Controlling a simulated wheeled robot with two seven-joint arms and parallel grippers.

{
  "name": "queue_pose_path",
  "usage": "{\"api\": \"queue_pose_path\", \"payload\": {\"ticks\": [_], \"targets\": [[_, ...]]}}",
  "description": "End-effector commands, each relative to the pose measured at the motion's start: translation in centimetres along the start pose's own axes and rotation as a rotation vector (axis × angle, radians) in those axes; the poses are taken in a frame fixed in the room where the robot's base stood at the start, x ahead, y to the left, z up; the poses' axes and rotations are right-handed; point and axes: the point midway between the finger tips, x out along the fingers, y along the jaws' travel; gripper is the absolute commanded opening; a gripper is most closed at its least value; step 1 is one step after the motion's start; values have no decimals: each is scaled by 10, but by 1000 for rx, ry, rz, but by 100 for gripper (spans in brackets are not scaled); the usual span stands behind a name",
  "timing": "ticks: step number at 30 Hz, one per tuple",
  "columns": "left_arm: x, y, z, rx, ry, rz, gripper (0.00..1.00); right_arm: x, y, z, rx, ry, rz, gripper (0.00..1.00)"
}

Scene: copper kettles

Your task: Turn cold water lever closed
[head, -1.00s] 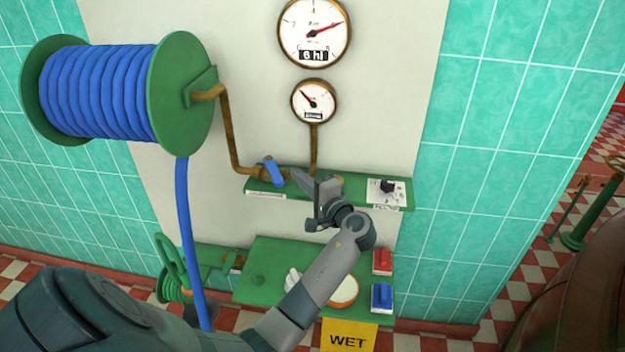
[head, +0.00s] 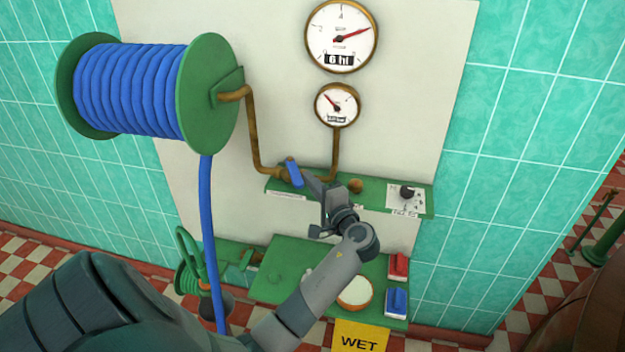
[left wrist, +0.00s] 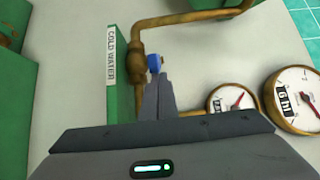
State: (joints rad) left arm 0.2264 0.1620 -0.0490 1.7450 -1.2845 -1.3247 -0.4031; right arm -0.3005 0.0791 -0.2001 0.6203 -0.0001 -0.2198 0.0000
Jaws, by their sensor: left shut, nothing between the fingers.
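The cold water lever (head: 293,171) is a blue handle on a brass valve at the left end of a narrow green shelf. In the left wrist view the blue lever (left wrist: 154,63) shows right at the fingertips, beside the brass valve and a "COLD WATER" label (left wrist: 111,54). My left gripper (head: 306,176) is shut and empty, its tips close against the lever; I cannot tell for certain whether they touch. Part of the lever is hidden behind the fingers in the wrist view. My right gripper is not in view.
Copper pipe (head: 253,135) rises from the valve to a blue hose reel (head: 130,92). Two gauges (head: 341,37) hang above. A black knob (head: 407,192) is at the shelf's right end. Below are a green table (head: 285,265), a bowl (head: 355,291) and a yellow "WET" sign (head: 360,338).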

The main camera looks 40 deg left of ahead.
Motion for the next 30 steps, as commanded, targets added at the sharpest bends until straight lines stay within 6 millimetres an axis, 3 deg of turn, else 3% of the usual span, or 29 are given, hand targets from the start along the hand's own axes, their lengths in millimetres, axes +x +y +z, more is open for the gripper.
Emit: {"api": "queue_pose_path", "payload": {"ticks": [11,25,30], "targets": [[0,-1,10,2,69,0,0,-8,1,-1,0,0,1,54],[5,-1,43,4,361,-1,0,-28,2,-2,0,-1,1,54],[7,0,50,0,367,0,0,-29,2,-2,-1,-1,2,54]]}}
